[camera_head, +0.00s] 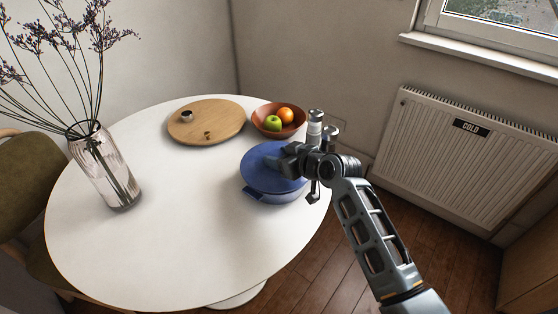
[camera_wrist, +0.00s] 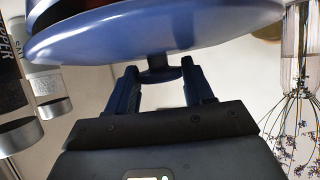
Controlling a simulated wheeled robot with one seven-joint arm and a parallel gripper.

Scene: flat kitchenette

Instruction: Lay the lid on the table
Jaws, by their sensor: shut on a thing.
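The blue lid (camera_head: 262,160) is over the blue pot (camera_head: 272,196) at the right side of the round white table (camera_head: 150,250). In the wrist view the lid (camera_wrist: 150,32) fills the top, with its knob (camera_wrist: 158,66) between my two fingers. My gripper (camera_wrist: 160,76) is shut on that knob; in the head view my gripper (camera_head: 282,160) covers the knob. A dark reddish gap shows at the lid's edge in the wrist view, so the lid seems a little apart from the pot; how far, I cannot tell.
Salt and pepper shakers (camera_head: 315,128) stand close behind my gripper. A fruit bowl (camera_head: 268,121) and a round wooden board (camera_head: 190,128) with small items are at the back. A glass vase (camera_head: 105,170) with dry stems stands left. The table's middle and front are clear.

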